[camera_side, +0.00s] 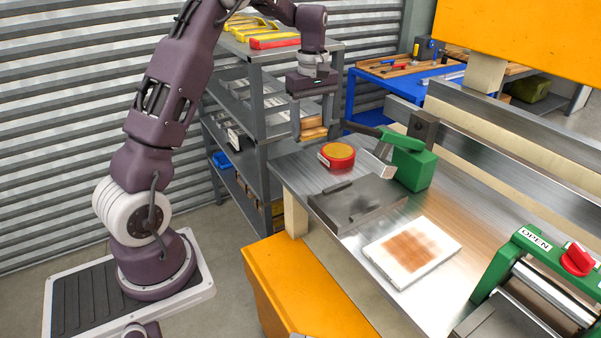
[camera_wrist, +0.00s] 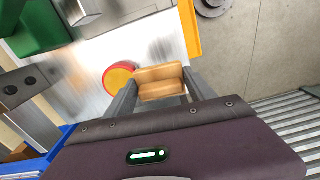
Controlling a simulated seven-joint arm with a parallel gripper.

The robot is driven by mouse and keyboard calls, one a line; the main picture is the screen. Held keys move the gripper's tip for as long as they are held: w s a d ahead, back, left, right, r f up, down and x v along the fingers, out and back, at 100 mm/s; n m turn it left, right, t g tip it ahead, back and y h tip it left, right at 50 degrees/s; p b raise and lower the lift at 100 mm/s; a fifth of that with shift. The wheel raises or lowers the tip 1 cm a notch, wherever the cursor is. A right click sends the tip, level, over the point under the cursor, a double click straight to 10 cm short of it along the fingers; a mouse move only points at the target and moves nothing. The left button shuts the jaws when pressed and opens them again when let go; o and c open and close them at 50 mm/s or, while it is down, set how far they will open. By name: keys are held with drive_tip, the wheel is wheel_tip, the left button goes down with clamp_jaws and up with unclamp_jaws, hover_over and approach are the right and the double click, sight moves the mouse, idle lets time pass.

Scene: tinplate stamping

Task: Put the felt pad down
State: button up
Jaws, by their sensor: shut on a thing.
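My gripper (camera_side: 313,118) is shut on a tan, wood-coloured block, which I take to be the felt pad (camera_side: 313,132). The gripper points down and holds the pad in the air, above and behind the round red tin in the side view. In the wrist view the pad (camera_wrist: 160,74) sits between my two grey fingers, and the gripper (camera_wrist: 160,88) partly covers it. The pad's underside is hidden. A white slab (camera_side: 448,242) with a brown smeared patch lies flat on the metal bench (camera_side: 470,210).
The red tin (camera_side: 338,155) with an orange-yellow top stands at the bench's far left corner. A grey plate (camera_side: 352,205) and a green lever tool (camera_side: 412,165) are near it. A green roller machine (camera_side: 530,265) stands at the right. A grey shelf rack (camera_side: 258,110) is behind.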

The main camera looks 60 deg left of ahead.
sight(301, 173)
drive_tip(key=a+f, duration=0.1)
drive_tip(key=s+a+f+n, duration=0.1)
drive_tip(key=shift+s+f, duration=0.25)
drive_tip(key=shift+f, duration=0.05)
wheel_tip(301, 173, down, 9)
drive_tip(key=shift+a+f, duration=0.1)
drive_tip(key=shift+f, duration=0.1)
drive_tip(key=shift+f, duration=0.15)
drive_tip(key=o, duration=1.2)
wheel_tip(301, 173, up, 12)
drive_tip(key=shift+r, duration=0.2)
